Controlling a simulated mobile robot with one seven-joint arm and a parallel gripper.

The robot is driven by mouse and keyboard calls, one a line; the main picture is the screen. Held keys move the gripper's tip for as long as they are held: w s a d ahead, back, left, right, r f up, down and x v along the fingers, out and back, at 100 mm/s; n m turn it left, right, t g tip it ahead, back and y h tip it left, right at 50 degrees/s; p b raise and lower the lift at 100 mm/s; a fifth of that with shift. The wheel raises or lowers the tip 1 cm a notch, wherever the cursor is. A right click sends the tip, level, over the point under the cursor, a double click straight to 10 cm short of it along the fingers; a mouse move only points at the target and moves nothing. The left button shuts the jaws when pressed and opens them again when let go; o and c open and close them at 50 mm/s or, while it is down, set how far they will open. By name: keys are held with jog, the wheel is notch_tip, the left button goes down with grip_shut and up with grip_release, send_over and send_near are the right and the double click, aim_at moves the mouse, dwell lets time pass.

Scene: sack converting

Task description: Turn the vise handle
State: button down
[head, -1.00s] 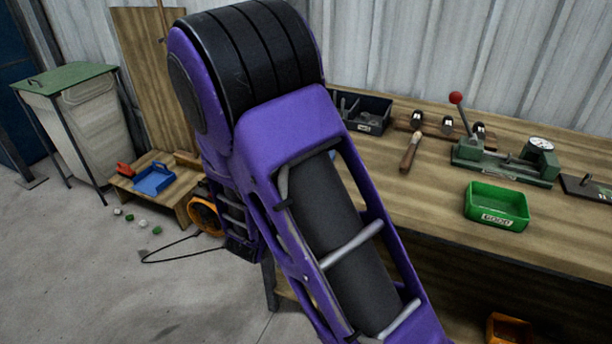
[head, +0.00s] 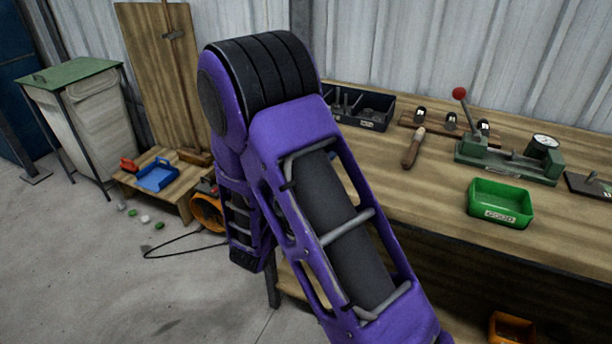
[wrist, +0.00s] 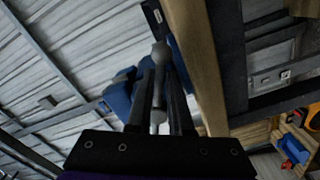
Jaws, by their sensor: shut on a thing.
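The vise handle (wrist: 158,88) is a grey metal bar with a rounded end, seen in the wrist view. My gripper (wrist: 160,76) is shut on it, with one dark finger on each side of the bar. The blue vise (wrist: 121,96) shows behind and beside the fingers, partly covered by them. In the head view my purple arm fills the middle, and neither the vise nor my gripper can be seen there.
The wooden bench (head: 420,205) runs along the wall; its edge (wrist: 195,60) lies close beside my fingers. A green tray (head: 499,203), a red-knobbed green fixture (head: 508,163) and a wooden-handled tool (head: 413,148) are on it. A blue tray (head: 156,176) sits on a low stand.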

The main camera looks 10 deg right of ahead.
jog(key=shift+a+f+m, duration=0.2)
jog(key=shift+f+m, duration=0.15)
jog(key=shift+m, duration=0.15)
jog(key=c, duration=0.8)
grip_release()
jog(key=v, duration=1.7)
jog(key=shift+s+a+r, duration=0.1)
jog(key=shift+s, duration=0.05)
